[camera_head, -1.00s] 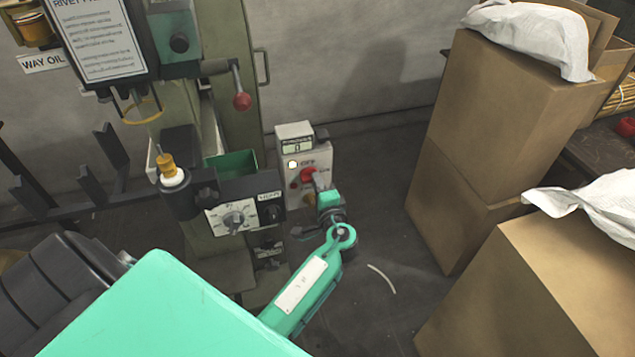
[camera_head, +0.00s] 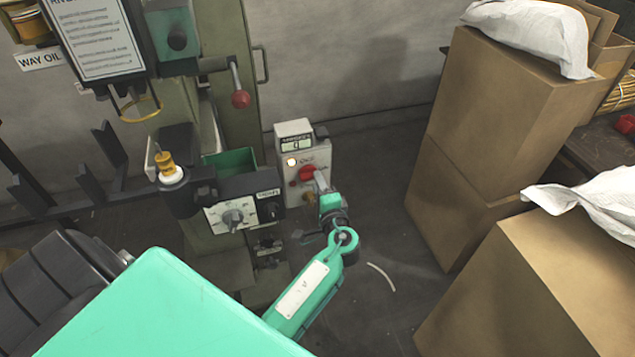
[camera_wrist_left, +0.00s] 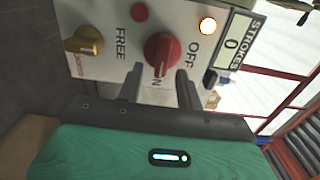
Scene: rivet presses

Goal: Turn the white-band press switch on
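The press's control box (camera_head: 318,160) is light grey, with a red rotary switch (camera_head: 308,173). A lit lamp (camera_wrist_left: 208,25) is beside OFF. My left gripper (camera_head: 322,183) is at the box's front. In the wrist view its two fingers (camera_wrist_left: 158,78) are apart, with tips at either side of the switch's lower edge. A gap shows between fingers and knob; contact cannot be told. My right gripper is not in view.
A yellow knob (camera_wrist_left: 85,41) marked FREE and a small red lamp (camera_wrist_left: 139,12) are on the same panel. The press's dial box (camera_head: 235,208) stands left of my arm.

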